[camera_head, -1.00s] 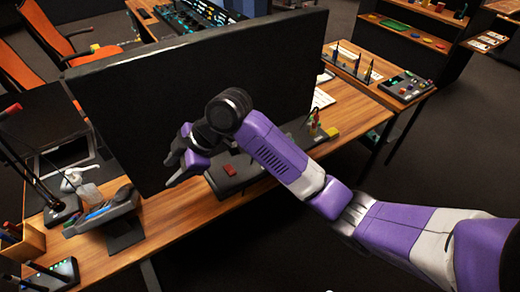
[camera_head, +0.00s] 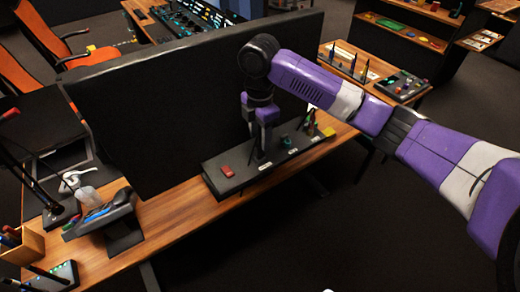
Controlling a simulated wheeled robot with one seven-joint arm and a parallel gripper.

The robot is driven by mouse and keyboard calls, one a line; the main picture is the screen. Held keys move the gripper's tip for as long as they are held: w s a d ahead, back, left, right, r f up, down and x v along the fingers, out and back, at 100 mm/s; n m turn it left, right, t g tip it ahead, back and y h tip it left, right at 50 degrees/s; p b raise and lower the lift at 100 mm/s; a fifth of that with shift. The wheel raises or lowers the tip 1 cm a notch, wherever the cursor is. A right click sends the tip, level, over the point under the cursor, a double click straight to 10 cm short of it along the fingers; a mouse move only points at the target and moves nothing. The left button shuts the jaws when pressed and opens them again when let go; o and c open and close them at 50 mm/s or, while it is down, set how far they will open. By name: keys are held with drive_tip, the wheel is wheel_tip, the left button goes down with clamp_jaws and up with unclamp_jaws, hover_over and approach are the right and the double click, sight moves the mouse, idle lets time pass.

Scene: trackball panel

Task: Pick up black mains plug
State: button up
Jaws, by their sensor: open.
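My gripper (camera_head: 261,150) points straight down over a long black panel (camera_head: 236,184) on the desk, in front of the large dark screen. The sides of its fingers are dark and hard to tell apart from the panel. I cannot make out a black mains plug for certain; the panel, the gripper and any dark item near the fingertips blend together. Nothing is visibly held.
A red block (camera_head: 227,171) lies on the panel left of my gripper. A teal item (camera_head: 286,141) and a yellow block (camera_head: 328,131) are to its right. The dark screen (camera_head: 170,110) stands close behind. A tilted holder (camera_head: 105,212) stands at left; bare desk (camera_head: 180,215) lies between.

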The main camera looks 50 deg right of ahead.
sight(260, 144)
drive_tip(key=shift+s+f+p, duration=0.1)
drive_tip(key=shift+f+p, duration=0.3)
drive_tip(key=shift+f, duration=1.6)
clamp_jaws()
drive_tip(key=shift+r, duration=0.15)
